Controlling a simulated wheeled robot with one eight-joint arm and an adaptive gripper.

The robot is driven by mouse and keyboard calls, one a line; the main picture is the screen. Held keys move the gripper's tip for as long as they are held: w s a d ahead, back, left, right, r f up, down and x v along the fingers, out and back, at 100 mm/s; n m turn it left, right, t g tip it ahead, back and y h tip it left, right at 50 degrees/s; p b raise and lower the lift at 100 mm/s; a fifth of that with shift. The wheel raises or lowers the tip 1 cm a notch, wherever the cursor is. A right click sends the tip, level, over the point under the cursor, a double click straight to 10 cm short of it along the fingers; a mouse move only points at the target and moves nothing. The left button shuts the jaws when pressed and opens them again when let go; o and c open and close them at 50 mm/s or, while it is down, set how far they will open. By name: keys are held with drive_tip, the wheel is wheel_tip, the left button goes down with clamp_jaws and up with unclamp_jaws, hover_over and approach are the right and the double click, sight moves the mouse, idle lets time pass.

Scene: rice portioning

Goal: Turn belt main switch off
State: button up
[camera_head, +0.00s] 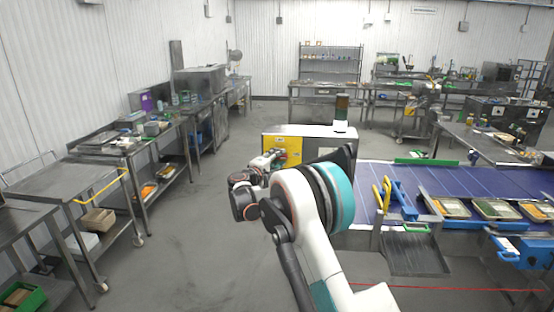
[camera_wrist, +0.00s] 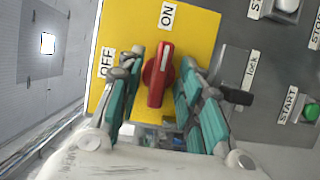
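The belt main switch is a red rotary knob (camera_wrist: 158,76) on a yellow plate (camera_wrist: 203,22), seen in the wrist view. The knob's handle points up toward the ON label (camera_wrist: 167,14); the OFF label (camera_wrist: 106,62) is to its left. My gripper (camera_wrist: 160,78) is open, with one teal-padded finger on each side of the knob and visible gaps between. In the head view my gripper reaches the yellow panel (camera_head: 290,150) on the control box (camera_head: 312,140); the knob is too small to make out there.
Right of the yellow plate are a black lock lever (camera_wrist: 236,95), a green START button (camera_wrist: 311,111) and a white-topped button (camera_wrist: 287,5). The blue conveyor belt (camera_head: 385,178) with food trays (camera_head: 452,208) lies right of my arm. The floor (camera_head: 190,220) to the left is clear.

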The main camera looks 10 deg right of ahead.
clamp_jaws()
drive_tip(key=shift+f+n+b, duration=0.2)
drive_tip(key=shift+n+b, duration=0.2)
drive_tip(key=shift+b, duration=0.15)
drive_tip(key=shift+f+n+t+b, duration=0.2)
drive_tip(key=shift+n+t+b, duration=0.3)
drive_tip(key=shift+n+b, duration=0.55)
drive_tip(key=n+t+b, duration=0.1)
drive_tip(key=n+b, duration=0.2)
drive_tip(key=shift+d+n+h+b, duration=0.15)
drive_tip(key=shift+n+h+b, duration=0.2)
drive_tip(key=shift+h+b, duration=0.05)
drive_tip(key=n+t+y+b, duration=0.1)
drive_tip(key=n+b, duration=0.1)
drive_tip(key=n, duration=0.2)
drive_tip(key=n+t+y+b, duration=0.1)
drive_tip(key=n+t+b, duration=0.1)
drive_tip(key=n, duration=0.2)
drive_tip(key=shift+d+f+t, duration=0.1)
drive_tip(key=shift+t, duration=0.2)
drive_tip(key=n+t+y+b, duration=0.1)
drive_tip(key=n, duration=0.2)
drive_tip(key=n+t+y+b, duration=0.1)
drive_tip(key=n+y, duration=0.1)
drive_tip(key=n, duration=0.2)
drive_tip(key=shift+s+d+n, duration=0.1)
drive_tip(key=shift+n, duration=0.2)
drive_tip(key=shift+n+y, duration=0.3)
